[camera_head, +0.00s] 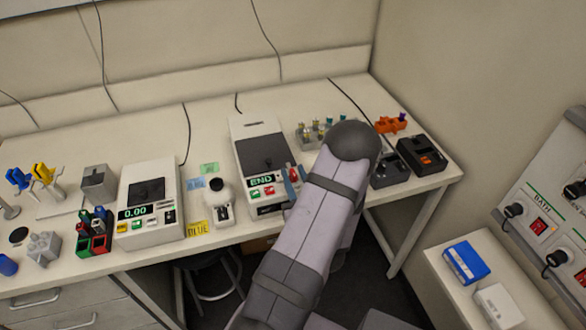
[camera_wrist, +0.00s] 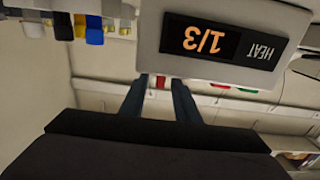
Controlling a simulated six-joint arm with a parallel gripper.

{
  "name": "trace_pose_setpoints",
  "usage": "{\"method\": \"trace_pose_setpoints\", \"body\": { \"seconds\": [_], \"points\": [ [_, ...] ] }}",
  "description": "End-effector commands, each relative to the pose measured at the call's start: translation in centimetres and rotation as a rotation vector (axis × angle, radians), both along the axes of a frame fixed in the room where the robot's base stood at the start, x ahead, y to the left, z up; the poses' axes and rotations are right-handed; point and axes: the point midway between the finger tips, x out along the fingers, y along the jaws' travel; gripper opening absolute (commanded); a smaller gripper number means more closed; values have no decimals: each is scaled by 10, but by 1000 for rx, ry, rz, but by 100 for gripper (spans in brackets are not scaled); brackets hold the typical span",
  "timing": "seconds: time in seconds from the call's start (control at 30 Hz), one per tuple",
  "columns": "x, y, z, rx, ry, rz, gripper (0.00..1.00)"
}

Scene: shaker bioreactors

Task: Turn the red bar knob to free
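The red bar knob (camera_head: 293,173) is on the front right of a white instrument (camera_head: 248,135) whose display reads END in the head view. In the wrist view the red knob (camera_wrist: 161,82) shows between my fingertips, below an upside-down display reading HEAT 1/3. My gripper (camera_head: 296,180) reaches down to the knob with one blue-grey finger on each side. In the wrist view my gripper (camera_wrist: 161,88) is open, with a narrow gap seen beside the red. Whether a finger touches the knob, and the knob's exact angle, I cannot tell.
A white balance (camera_head: 150,195) reading 0.00 and a small white device (camera_head: 221,204) stand to the left. A rack with vials (camera_head: 312,133), an orange holder (camera_head: 390,124) and black boxes (camera_head: 422,155) stand to the right. Green and red buttons are left of the knob.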

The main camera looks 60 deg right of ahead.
Motion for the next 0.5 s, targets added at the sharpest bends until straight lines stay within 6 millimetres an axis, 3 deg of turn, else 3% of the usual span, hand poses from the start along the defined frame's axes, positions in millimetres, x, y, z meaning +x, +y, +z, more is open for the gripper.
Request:
{"method": "trace_pose_setpoints", "body": {
  "seconds": [0.2, 0.5],
  "points": [
    [10, -10, 0, 1, -1, 1, 29],
    [11, -11, 0, 1, -1, -1, 26]
  ]
}}
